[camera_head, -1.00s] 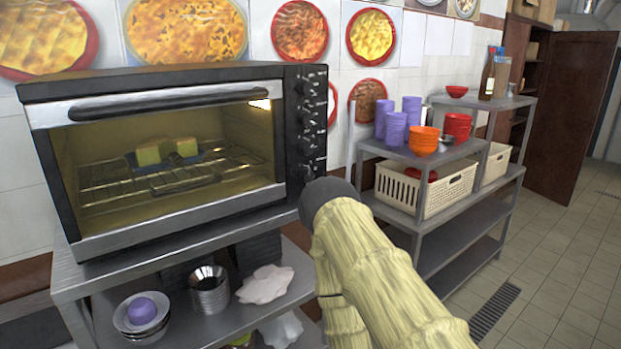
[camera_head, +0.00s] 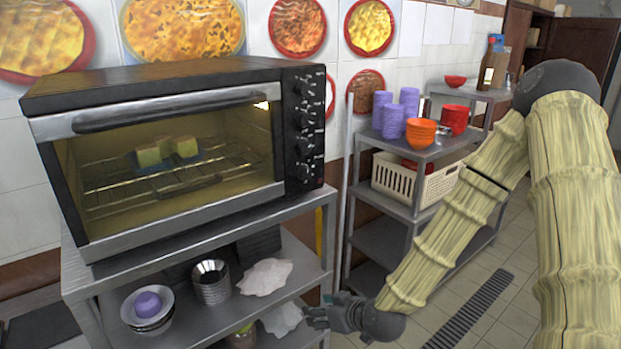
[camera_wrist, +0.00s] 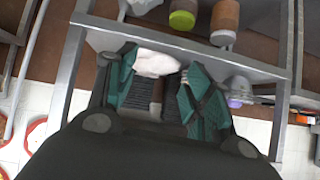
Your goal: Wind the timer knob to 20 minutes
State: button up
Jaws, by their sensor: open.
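The toaster oven (camera_head: 160,150) stands on a metal shelf unit, its glass door shut and its inside lit. Its black right-hand panel carries a column of several dark knobs, from a top knob (camera_head: 303,86) to a bottom knob (camera_head: 304,172). Their markings are too small to read, so I cannot tell which is the timer or where it points. My gripper (camera_head: 318,314) is low beside the shelf unit's right side, well below the knobs and apart from them. In the wrist view my gripper (camera_wrist: 155,88) is open, with teal-faced fingers spread. No knob shows there.
To the right, a grey rack (camera_head: 430,150) holds purple cups, orange bowls (camera_head: 421,132) and a cream basket (camera_head: 416,180). Floor is open at right.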

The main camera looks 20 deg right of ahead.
jog(key=w+d+r+n+t+p, duration=0.1)
jog(key=w+d+r+t, duration=0.15)
jog(key=r, duration=0.55)
jog(key=w+d+r+t+p, duration=0.1)
jog(key=w+r+t, duration=0.15)
jog(key=r, duration=0.45)
jog(key=t+p, duration=0.1)
jog(key=t, duration=0.2)
send_near(307, 176)
jog(key=shift+n+y, duration=0.3)
jog(key=shift+n, duration=0.1)
jog(key=shift+p+x, duration=1.7)
jog(key=shift+x, duration=2.5)
jog(key=shift+d, duration=0.2)
jog(key=shift+c, duration=0.4)
jog(key=c, duration=0.9)
